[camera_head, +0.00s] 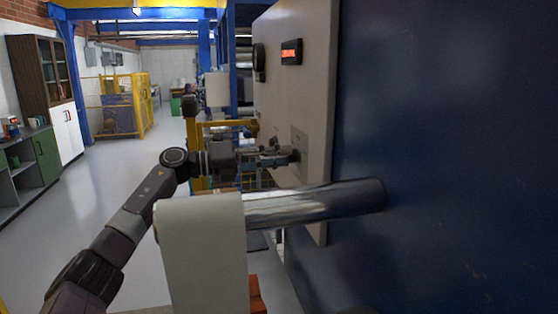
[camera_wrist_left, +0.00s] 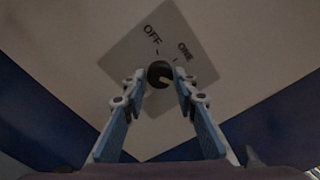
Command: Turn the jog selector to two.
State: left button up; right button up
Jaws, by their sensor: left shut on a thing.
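The jog selector is a small dark round knob (camera_wrist_left: 159,73) on a grey square plate (camera_wrist_left: 135,50) in the left wrist view. The plate reads OFF at the upper left and ONE at the upper right. A pale mark on the knob points to the lower right. No TWO label is readable; the right finger covers part of that side. My left gripper (camera_wrist_left: 160,82) is shut on the knob, one finger on each side. In the head view my left gripper (camera_head: 285,157) reaches the plate (camera_head: 301,138) on the pale panel from the left. My right gripper is not in view.
A shiny metal roller (camera_head: 315,204) sticks out of the blue machine wall (camera_head: 450,150) below the panel (camera_head: 300,90). A white form (camera_head: 203,255) stands in front, close to my arm. A red display (camera_head: 291,52) sits above. The floor at left is clear.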

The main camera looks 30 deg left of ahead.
pick_arm(q)
jog(key=shift+f, duration=0.15)
jog(key=o, duration=1.2)
jog(key=shift+c, duration=0.2)
jog(key=v, duration=1.2)
jog(key=shift+a, duration=0.1)
